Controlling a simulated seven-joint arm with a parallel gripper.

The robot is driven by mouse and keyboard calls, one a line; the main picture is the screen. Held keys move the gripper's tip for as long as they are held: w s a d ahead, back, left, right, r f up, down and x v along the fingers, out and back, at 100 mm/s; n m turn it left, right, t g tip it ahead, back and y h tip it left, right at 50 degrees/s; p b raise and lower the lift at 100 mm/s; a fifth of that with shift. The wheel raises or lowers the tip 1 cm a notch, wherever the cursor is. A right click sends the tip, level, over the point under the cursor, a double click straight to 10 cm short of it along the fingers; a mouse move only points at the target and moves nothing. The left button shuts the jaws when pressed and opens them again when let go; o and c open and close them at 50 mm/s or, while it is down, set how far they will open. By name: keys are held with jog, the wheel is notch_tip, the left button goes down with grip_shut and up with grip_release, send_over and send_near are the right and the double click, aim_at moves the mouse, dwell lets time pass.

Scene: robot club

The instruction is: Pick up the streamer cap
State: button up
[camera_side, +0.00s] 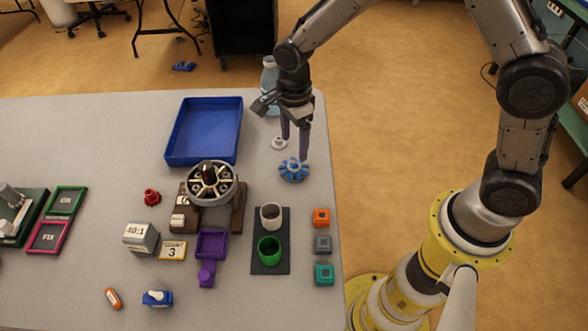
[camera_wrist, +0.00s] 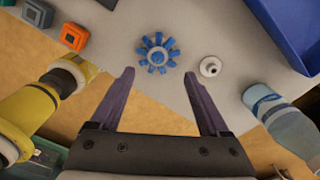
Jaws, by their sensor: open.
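A blue piece with short petal-like arms around a pale hub (camera_side: 294,170) lies on the table near its right edge. It also shows in the wrist view (camera_wrist: 157,54), just beyond and between my fingertips. A small white round cap with a raised centre (camera_side: 279,143) lies behind it, and to its right in the wrist view (camera_wrist: 210,66). No label shows which is the streamer cap; the blue piece's flaps fit that name. My gripper (camera_side: 295,149) is open and empty, pointing down above the table by these two. It shows in the wrist view (camera_wrist: 159,75) with fingers apart.
A clear bottle (camera_side: 270,75) stands close behind my gripper. A blue tray (camera_side: 168,145) lies to the left. A spoked wheel on a stand (camera_side: 212,184), a dark board with two cups (camera_side: 284,225), and orange, grey and teal blocks (camera_side: 323,245) are nearer the front.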

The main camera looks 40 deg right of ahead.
aim_at(294, 166)
jog(key=f, duration=0.7)
jog(key=shift+s+a+f, duration=0.15)
jog(key=shift+s+a, duration=0.05)
jog(key=shift+a, duration=0.05)
grip_shut()
